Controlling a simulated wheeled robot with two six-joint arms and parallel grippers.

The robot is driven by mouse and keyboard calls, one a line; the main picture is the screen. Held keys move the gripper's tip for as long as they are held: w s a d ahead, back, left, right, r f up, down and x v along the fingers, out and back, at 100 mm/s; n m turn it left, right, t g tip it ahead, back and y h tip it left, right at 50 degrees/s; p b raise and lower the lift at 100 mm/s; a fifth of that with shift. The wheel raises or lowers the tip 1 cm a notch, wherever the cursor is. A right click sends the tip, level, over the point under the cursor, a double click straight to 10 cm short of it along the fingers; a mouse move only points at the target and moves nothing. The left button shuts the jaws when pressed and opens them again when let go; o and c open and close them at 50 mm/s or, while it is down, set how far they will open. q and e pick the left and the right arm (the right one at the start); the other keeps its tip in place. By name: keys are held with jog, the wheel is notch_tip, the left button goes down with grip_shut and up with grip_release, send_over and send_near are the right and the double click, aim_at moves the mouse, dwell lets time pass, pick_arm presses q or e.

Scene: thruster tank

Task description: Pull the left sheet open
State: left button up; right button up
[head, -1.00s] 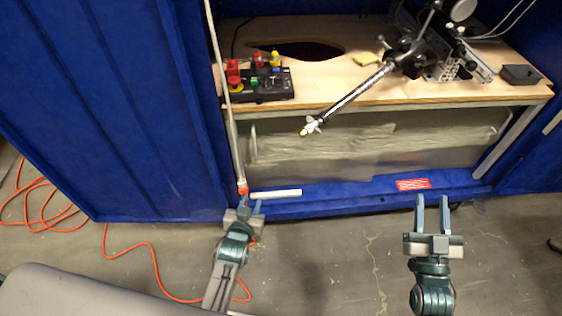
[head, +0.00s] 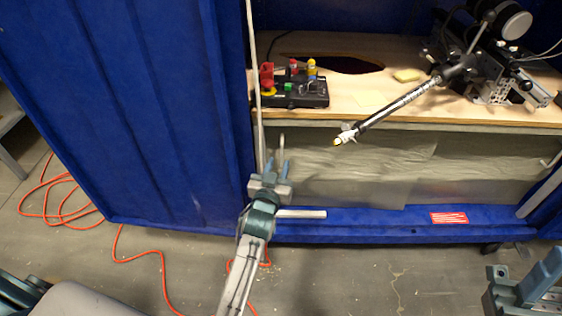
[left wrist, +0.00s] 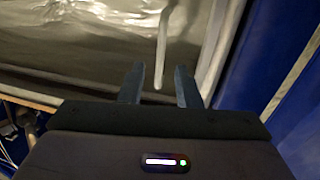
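The left sheet (head: 340,180) is a crumpled, translucent panel under the wooden tabletop. It overlaps a second sheet (head: 470,165) near the middle. A pale upright handle (head: 282,148) stands at its left end. My left gripper (head: 277,168) is open just below that handle. In the left wrist view the handle (left wrist: 162,45) comes down toward the gap between the two fingers (left wrist: 160,85); the fingers are apart and I see no grip on it. My right gripper (head: 540,278) is partly cut off at the lower right, away from the sheets; its finger gap is unclear.
A white pole (head: 255,80) stands just left of the handle, beside the blue wall (head: 130,120). The wooden tabletop (head: 365,97) above carries a black control box (head: 297,92) and a jointed metal arm (head: 400,103). An orange cord (head: 150,258) lies on the floor.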

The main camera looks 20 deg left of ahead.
pick_arm(q)
jog(key=shift+w+a+b, duration=0.15)
jog(key=shift+w+b, duration=0.15)
jog(key=shift+w, duration=1.55)
grip_shut()
